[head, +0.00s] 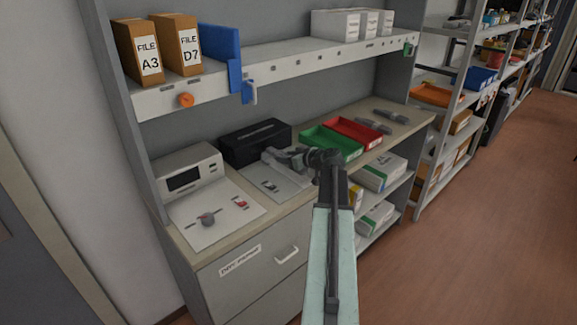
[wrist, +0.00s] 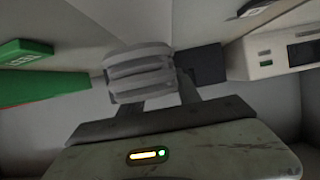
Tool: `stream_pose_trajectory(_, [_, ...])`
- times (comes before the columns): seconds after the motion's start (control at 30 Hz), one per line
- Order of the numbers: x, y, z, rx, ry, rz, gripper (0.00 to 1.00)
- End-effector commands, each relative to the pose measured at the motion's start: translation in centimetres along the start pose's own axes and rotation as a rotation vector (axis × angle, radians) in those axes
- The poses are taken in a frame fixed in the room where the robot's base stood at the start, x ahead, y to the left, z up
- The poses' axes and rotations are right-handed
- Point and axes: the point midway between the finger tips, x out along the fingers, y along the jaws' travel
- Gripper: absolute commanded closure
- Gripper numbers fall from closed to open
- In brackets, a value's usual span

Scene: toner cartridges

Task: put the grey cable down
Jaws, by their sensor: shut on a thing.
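The grey cable (wrist: 140,72) shows in the wrist view as a thick ribbed bundle between my fingertips. My gripper (wrist: 150,95) is shut on it. In the head view my gripper (head: 284,156) is over the worktop (head: 400,128), above a pale panel (head: 268,181) in front of the black box (head: 255,143). The cable is too small there to tell from the gripper. I cannot tell whether the cable touches anything below it.
A green tray (head: 331,143) and a red tray (head: 353,130) lie right of my gripper. A pale machine with a dark display (head: 187,171) stands at the left. A shelf with files (head: 146,50) hangs above. Dark grey items (head: 374,125) lie beyond the red tray.

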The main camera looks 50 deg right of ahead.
Motion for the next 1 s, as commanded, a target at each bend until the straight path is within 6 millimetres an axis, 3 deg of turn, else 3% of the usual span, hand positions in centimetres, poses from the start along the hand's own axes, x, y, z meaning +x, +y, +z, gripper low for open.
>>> stream_pose_trajectory(0.03, [0.7, 0.1, 2.0, 0.000, 0.000, 0.002, 1.00])
stream_pose_trajectory(0.13, [1.2, 0.1, 3.5, 0.000, 0.000, 0.002, 1.00])
stream_pose_trajectory(0.53, [1.2, 0.2, 3.7, 0.001, 0.000, 0.002, 1.00])
stream_pose_trajectory(0.57, [1.2, 0.2, 3.5, 0.000, -0.001, 0.002, 0.52])
stream_pose_trajectory(0.6, [1.1, 0.2, 3.5, 0.000, -0.001, 0.002, 0.41])
stream_pose_trajectory(1.0, [0.6, 0.2, 3.0, 0.001, -0.001, 0.003, 0.38])
